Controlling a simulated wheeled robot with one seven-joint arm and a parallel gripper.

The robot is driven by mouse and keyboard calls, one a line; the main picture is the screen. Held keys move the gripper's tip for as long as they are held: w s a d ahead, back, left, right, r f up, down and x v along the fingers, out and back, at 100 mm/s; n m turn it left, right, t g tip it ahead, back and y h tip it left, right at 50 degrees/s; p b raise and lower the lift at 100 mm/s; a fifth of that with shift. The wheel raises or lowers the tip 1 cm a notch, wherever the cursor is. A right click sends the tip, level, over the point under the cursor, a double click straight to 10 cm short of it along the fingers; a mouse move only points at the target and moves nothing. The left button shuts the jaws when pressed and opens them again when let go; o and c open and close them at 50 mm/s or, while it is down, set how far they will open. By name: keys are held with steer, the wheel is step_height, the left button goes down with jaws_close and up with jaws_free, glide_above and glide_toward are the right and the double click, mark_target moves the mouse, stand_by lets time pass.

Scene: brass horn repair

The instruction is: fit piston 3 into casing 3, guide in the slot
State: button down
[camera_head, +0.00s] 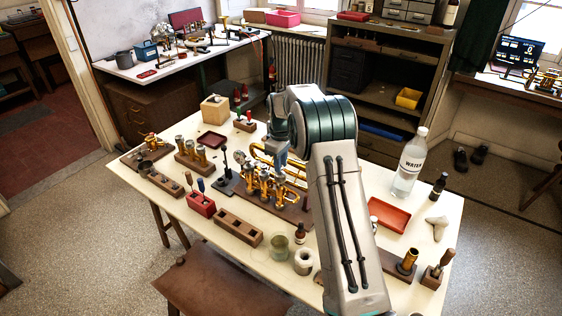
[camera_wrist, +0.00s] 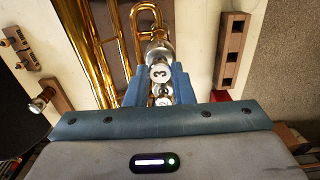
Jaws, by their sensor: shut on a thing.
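My gripper (camera_wrist: 158,90) is shut on piston 3 (camera_wrist: 160,73); its round silver top, marked 3, shows between the blue fingers in the wrist view. The brass horn (camera_wrist: 86,42) lies beyond, its tubes running up the picture. In the head view the horn's upright casings (camera_head: 265,185) stand on a wooden base in the middle of the bench, and my gripper (camera_head: 280,160) is just behind and above them. Casing 3's mouth, the guide and the slot cannot be made out. I cannot tell how far the piston is in a casing.
A wooden block with square holes (camera_head: 238,228) and a red holder (camera_head: 201,204) stand at the front of the bench. A water bottle (camera_head: 409,165) and a red tray (camera_head: 388,215) are on the right. A rack of brass-topped parts (camera_head: 190,155) stands left.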

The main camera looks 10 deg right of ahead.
steer(key=shift+f+b, duration=0.75)
steer(key=shift+f, duration=0.55)
steer(key=c, duration=1.2)
jaws_free()
steer(key=shift+o, duration=0.2)
step_height(320, 180, up, 14)
steer(key=b, duration=0.1)
steer(key=shift+f, duration=0.1)
